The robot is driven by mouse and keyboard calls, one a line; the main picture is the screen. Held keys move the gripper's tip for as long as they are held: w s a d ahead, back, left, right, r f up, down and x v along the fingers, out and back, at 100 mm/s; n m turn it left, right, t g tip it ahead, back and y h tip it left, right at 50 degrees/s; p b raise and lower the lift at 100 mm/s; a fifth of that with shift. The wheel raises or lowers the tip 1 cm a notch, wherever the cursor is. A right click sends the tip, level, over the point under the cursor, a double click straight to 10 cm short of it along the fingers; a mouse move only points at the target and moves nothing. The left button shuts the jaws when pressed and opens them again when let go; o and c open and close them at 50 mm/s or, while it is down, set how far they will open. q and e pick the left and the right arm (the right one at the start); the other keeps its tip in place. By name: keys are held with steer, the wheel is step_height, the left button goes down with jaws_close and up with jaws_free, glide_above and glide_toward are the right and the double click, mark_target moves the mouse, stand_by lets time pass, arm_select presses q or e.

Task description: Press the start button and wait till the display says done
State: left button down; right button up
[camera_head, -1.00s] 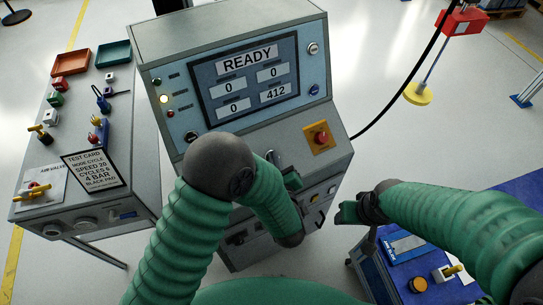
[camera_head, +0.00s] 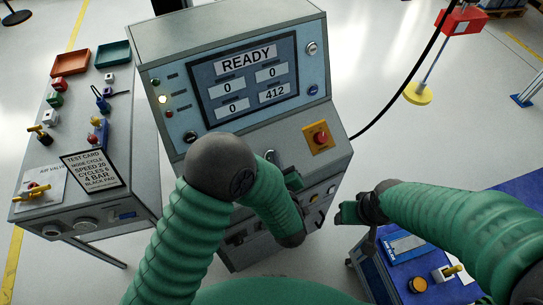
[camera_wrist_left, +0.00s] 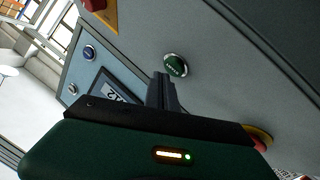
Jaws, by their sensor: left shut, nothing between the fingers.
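The grey test machine (camera_head: 228,44) has a display (camera_head: 248,80) that reads READY, with 0, 0, 0 and 412 below. In the left wrist view, a round green button (camera_wrist_left: 175,66) sits on the grey panel. Its label is too small to read surely, and my left arm seems to hide it in the head view. My left gripper (camera_wrist_left: 164,84) is shut and empty, its tips close beside the green button; contact cannot be told. It shows partly in the head view (camera_head: 277,163). My right gripper (camera_head: 349,213) hangs right of the machine, its jaw opening unclear.
A red stop knob on a yellow plate (camera_head: 318,138) is on the machine's sloped panel. A side table at left holds a test card (camera_head: 91,171), trays and fittings. A blue cart (camera_head: 418,271) stands at lower right. A black cable runs behind the machine.

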arm_select(q)
steer(key=shift+d, duration=0.2)
steer(key=shift+w+a+f, duration=0.15)
steer(key=shift+a+f, duration=0.15)
steer(key=shift+a, duration=0.1)
steer(key=shift+w+f+b, duration=0.15)
steer(key=shift+f+b, duration=0.2)
steer(key=shift+b, duration=0.2)
stand_by(0.4)
steer(key=shift+r, duration=0.1)
steer(key=shift+s+d+r+p, duration=0.25)
steer(key=shift+s+r+p, duration=0.15)
steer(key=shift+r+p, duration=0.2)
